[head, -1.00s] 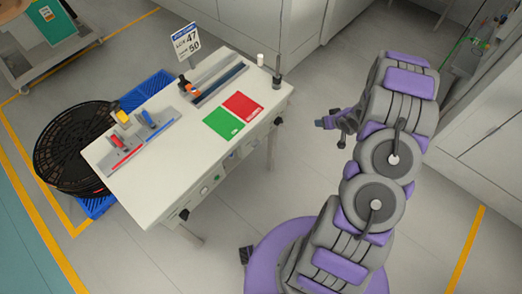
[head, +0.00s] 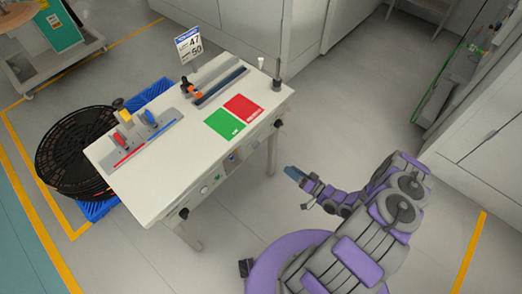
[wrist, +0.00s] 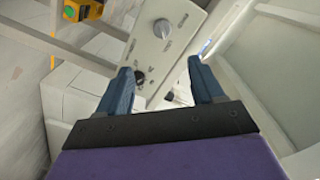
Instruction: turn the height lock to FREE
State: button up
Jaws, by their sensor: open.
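The white table (head: 160,190) has small controls along its front face, among them a round grey one (head: 204,190) and black knobs (head: 184,213) at its ends. In the wrist view a pale panel (wrist: 190,22) carries a round grey knob (wrist: 162,28) with a pointer mark and small lettering too blurred to read. I cannot tell which control is the height lock. My gripper (head: 291,172) is open and empty, in front of the table's right part and apart from it. In the wrist view its blue fingers (wrist: 159,66) stand wide apart, with the grey knob beyond them.
On the tabletop lie a green card (head: 225,124), a red card (head: 244,107) and a fixture with red and blue strips (head: 140,140). A black reel (head: 72,150) rests on a blue pallet (head: 95,208) at left. Grey cabinets (head: 490,130) stand at right.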

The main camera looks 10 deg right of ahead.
aim_at(257, 146)
jog(key=b+x, duration=0.2)
jog(key=x, duration=1.5)
jog(key=shift+a+r, duration=0.15)
jog(key=shift+r, duration=0.1)
jog(key=c, duration=1.1)
